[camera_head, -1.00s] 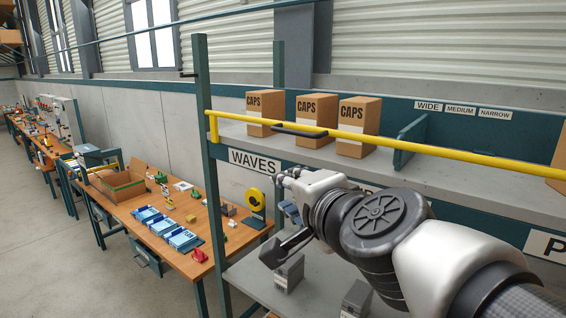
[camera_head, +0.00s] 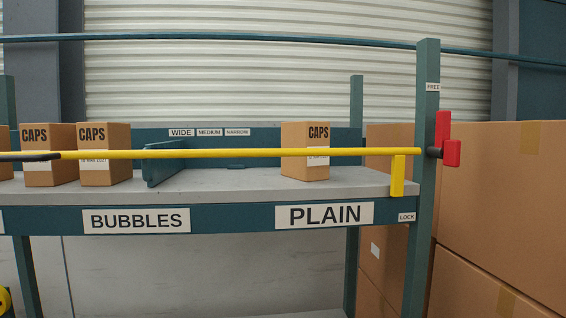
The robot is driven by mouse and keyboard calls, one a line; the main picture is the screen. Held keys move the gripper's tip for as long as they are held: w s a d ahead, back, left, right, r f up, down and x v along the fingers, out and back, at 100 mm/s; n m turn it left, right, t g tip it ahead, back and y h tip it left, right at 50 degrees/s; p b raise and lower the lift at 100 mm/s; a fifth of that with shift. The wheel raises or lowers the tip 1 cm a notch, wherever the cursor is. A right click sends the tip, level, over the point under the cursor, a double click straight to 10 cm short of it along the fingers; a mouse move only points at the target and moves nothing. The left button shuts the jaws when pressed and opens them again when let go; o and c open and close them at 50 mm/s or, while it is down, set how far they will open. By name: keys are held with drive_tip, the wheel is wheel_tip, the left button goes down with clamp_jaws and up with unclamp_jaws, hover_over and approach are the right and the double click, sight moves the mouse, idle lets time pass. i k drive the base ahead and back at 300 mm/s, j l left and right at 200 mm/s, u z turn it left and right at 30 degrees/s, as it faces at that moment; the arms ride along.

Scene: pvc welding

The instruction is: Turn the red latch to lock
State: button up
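The red latch (camera_head: 445,139) sits on the right green post (camera_head: 423,190) of the shelf, at the right end of the yellow bar (camera_head: 250,154). Its longer part stands upright and a shorter block sticks out at its lower right. A "FREE" label (camera_head: 433,87) is above it on the post. A "LOCK" label (camera_head: 406,217) is below, at the shelf's right corner. A yellow bracket (camera_head: 397,176) hangs down at the bar's right end. My gripper is not in view now.
Boxes marked CAPS stand on the shelf behind the bar, one near the right end (camera_head: 305,152) and others at left (camera_head: 104,154). Large cardboard boxes (camera_head: 510,200) stack close to the right of the post. A green divider (camera_head: 165,162) stands mid-shelf.

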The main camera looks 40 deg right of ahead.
sight(447, 150)
drive_tip(key=k+l+z, duration=0.1)
drive_tip(key=z, duration=2.15)
